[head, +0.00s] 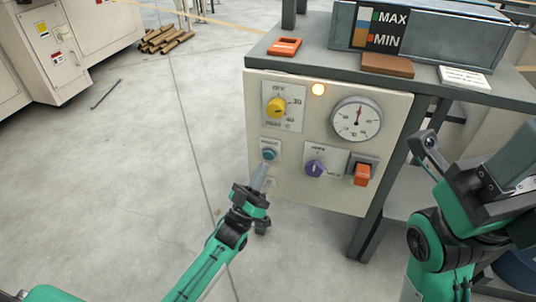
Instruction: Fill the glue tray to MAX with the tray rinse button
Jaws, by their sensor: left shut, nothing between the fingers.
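The teal round button (269,154) sits on a small labelled plate at the left of the beige control panel; its lettering is too small to read surely. My left gripper (264,167) is shut and empty, its tips just below the button; I cannot tell whether they touch it. The grey metal glue tray (465,42) stands on the bench top. Its front gauge (376,28) reads MAX above MIN beside coloured blocks; the fill level is unclear. My right arm stands at the right; its gripper (430,146) is dark and its fingers are unclear.
An orange item (285,46) lies on the bench top. Floor left is mostly clear.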

